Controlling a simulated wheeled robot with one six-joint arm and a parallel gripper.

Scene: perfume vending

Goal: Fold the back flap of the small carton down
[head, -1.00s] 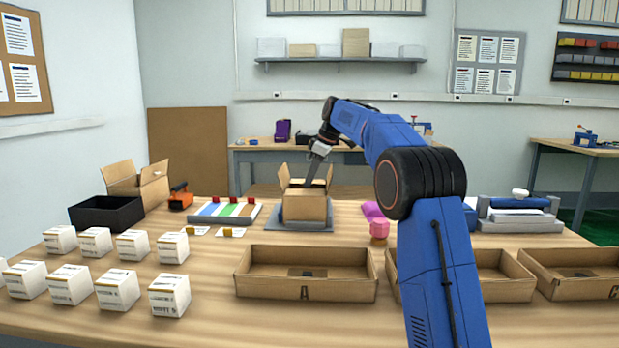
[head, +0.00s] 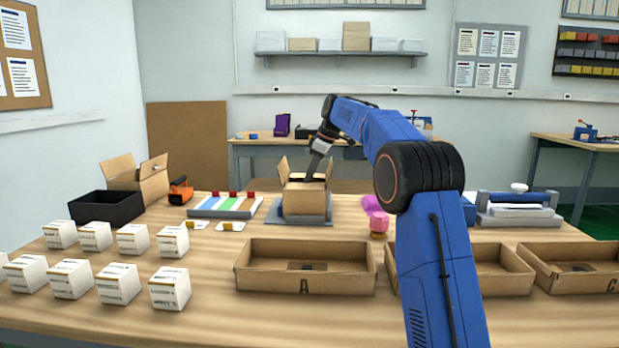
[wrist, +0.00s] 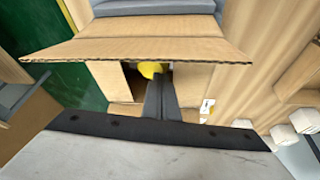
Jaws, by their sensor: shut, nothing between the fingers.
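The small brown carton (head: 304,201) stands on a grey pad (head: 318,221) on the table. In the head view its left and right flaps stand up at its sides. My gripper (head: 307,179) reaches down from above and behind, with its tips at the carton's top. In the wrist view the shut, empty fingers (wrist: 160,82) point into the carton's opening, below a wide carton flap (wrist: 140,48). A yellow object (wrist: 151,69) shows inside, partly hidden. I cannot tell whether the fingers touch the carton, and the back flap is not clear in the head view.
A black bin (head: 106,207) and a larger open carton (head: 137,180) stand at the left. Several white boxes (head: 118,283) fill the left front. An open tray marked A (head: 305,281) lies in front, with more trays to its right. A pink item (head: 378,222) lies right of the carton.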

